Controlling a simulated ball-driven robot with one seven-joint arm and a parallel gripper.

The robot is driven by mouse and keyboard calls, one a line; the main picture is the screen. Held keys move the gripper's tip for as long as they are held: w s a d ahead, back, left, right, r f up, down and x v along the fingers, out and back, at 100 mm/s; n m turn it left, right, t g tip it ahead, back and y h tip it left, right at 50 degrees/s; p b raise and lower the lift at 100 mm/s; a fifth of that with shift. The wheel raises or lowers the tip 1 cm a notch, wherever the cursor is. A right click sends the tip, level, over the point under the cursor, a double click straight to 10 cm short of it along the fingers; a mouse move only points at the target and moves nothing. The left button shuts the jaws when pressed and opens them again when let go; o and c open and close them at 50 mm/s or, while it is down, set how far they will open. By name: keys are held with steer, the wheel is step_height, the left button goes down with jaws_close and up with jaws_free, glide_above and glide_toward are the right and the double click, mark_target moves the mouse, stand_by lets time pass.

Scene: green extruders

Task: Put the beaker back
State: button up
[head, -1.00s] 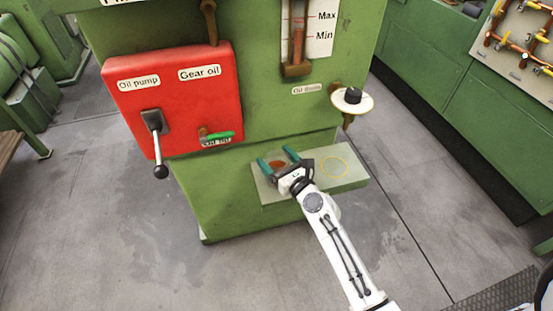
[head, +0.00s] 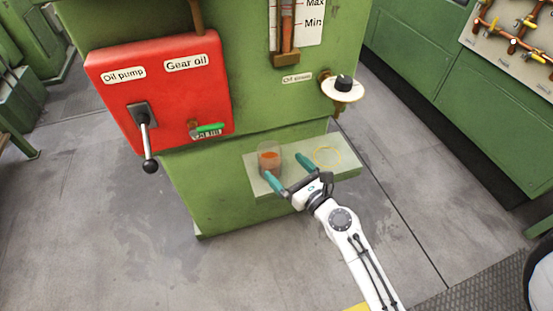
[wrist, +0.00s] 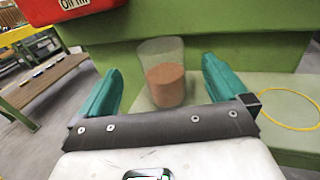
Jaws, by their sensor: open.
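The beaker (head: 269,157) is clear, with orange-brown contents, and stands upright on the pale shelf (head: 258,185) at the foot of the green machine. It also shows in the wrist view (wrist: 163,72), beyond my gripper and between the lines of its two fingers. My gripper (head: 289,171) is open with green fingers, and it is empty. It is at the front of the shelf, apart from the beaker. A yellow ring (head: 327,156) is marked on the shelf to the right of the beaker; it shows at the right in the wrist view (wrist: 289,109).
A red panel (head: 165,95) with a black-knobbed lever (head: 149,150) and a green-handled tap (head: 208,130) is at the upper left. The grey floor in front is clear.

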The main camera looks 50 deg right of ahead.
steer(key=s+a+f+n+g+y, duration=0.25)
steer(key=a+n, duration=0.25)
steer(key=n, duration=0.3)
steer(key=s+a+f+n+g+y, duration=0.1)
steer(key=a+n+g+y, duration=0.1)
steer(key=a+n+y, duration=0.4)
steer(key=s+a+f+n+g+y, duration=0.1)
steer(key=a+f+n+g, duration=0.2)
steer(key=n, duration=0.6)
steer(key=s+d+n+g+h, duration=0.1)
steer(key=s+n+g+h, duration=0.3)
steer(key=s+n+g, duration=0.5)
steer(key=s+n, duration=0.4)
steer(key=n, duration=0.2)
steer(key=shift+s+d+f+n+h, duration=0.3)
steer(key=shift+f+n+h, duration=0.05)
steer(key=shift+f+n, duration=0.05)
steer(key=shift+r, duration=0.1)
step_height(320, 180, up, 10)
steer(key=p, duration=1)
steer(key=shift+r, duration=0.1)
